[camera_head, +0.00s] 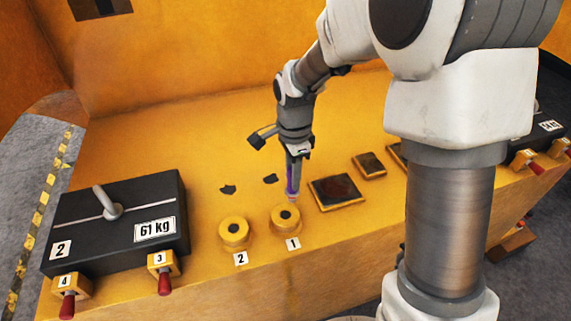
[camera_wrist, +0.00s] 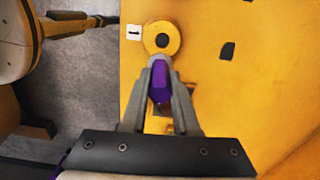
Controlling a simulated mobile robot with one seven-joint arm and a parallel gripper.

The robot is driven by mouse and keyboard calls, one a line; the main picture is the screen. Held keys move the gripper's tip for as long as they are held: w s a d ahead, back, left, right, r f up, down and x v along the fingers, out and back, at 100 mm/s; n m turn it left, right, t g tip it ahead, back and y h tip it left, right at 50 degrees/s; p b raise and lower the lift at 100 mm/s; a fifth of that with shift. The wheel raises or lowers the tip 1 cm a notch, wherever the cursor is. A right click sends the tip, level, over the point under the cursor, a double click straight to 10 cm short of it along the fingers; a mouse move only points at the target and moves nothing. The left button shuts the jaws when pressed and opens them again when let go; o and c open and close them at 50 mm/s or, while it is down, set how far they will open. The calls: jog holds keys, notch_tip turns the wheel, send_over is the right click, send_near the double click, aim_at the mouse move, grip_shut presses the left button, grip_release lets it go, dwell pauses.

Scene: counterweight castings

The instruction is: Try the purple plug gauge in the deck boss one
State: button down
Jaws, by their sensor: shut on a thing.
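My gripper (camera_head: 292,181) is shut on the purple plug gauge (camera_head: 290,183). The gauge also shows between the fingers in the wrist view (camera_wrist: 159,82). Its lower end is near the deck boss one (camera_head: 284,218), a round yellow boss with a dark hole, labelled 1. In the wrist view the boss (camera_wrist: 162,30) lies just beyond the fingertips, and its hole shows uncovered. In the head view the gauge stands just behind and above the boss, apart from its hole. A second boss (camera_head: 235,232), labelled 2, stands to its left.
A black casting (camera_head: 105,222) marked 61 kg lies on the left of the yellow deck (camera_head: 190,140), by red-handled clamps labelled 3 and 4. Dark-topped square plates (camera_head: 336,192) sit right of boss one. Another black casting (camera_head: 547,120) is at the far right.

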jog(key=shift+s+a+r+m, duration=0.1)
jog(key=shift+a+r+m, duration=0.65)
jog(key=shift+m, duration=0.45)
jog(key=shift+a+f, duration=0.1)
jog(key=shift+f+b, duration=2.15)
jog(key=shift+f, duration=0.75)
jog(key=shift+f, duration=0.15)
jog(key=shift+f+b, duration=1.8)
jog(key=shift+f, duration=0.3)
jog(key=shift+r+p, duration=2.35)
jog(key=shift+r, duration=0.85)
